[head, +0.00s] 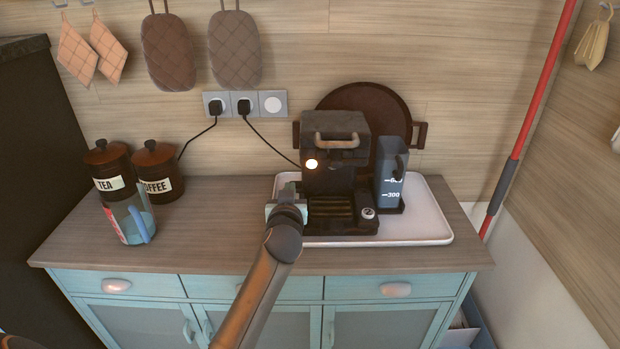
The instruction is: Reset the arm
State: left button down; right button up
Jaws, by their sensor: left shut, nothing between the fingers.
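My left gripper (288,193) is at the front left of the black coffee machine (337,150), above the worktop. It is shut and holds nothing. My left arm reaches up to it from the bottom of the head view. The gripper overlaps the machine's left edge in the picture, and I cannot tell whether they touch. The fingertips are partly hidden behind the wrist. The machine has a leather pull on its top front and a lit round spot on its left. My right gripper is not in view.
The machine and a grey water container (391,182) stand on a white tray (430,225). Tea (109,166) and coffee (158,172) jars and a clear jug (130,218) stand at the left of the worktop (205,235).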

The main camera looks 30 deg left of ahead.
pick_arm(q)
jog(key=s+d+f+m+g+h, duration=0.2)
jog(key=s+d+f, duration=0.1)
jog(key=s+f, duration=0.35)
jog(key=s+d+f+m+g+h, duration=0.1)
jog(key=s+d+f+g, duration=0.15)
jog(key=s+f, duration=0.45)
jog(key=s+d+f+m+g+h, duration=0.25)
jog(key=s+d, duration=0.25)
jog(key=s, duration=0.6)
jog(key=s+d+f+m+g+h, duration=0.1)
jog(key=s+d+m+g+h, duration=0.3)
jog(key=s, duration=0.6)
jog(key=w+d+f+t, duration=0.2)
jog(key=f+t, duration=0.1)
jog(key=f, duration=0.2)
jog(key=w+d+f+n+t, duration=0.1)
jog(key=w+d+f+t, duration=0.1)
jog(key=f, duration=0.4)
jog(key=shift+w+d+f+t+h, duration=0.25)
jog(key=shift+d+t+h, duration=0.1)
jog(key=shift+d+t, duration=0.4)
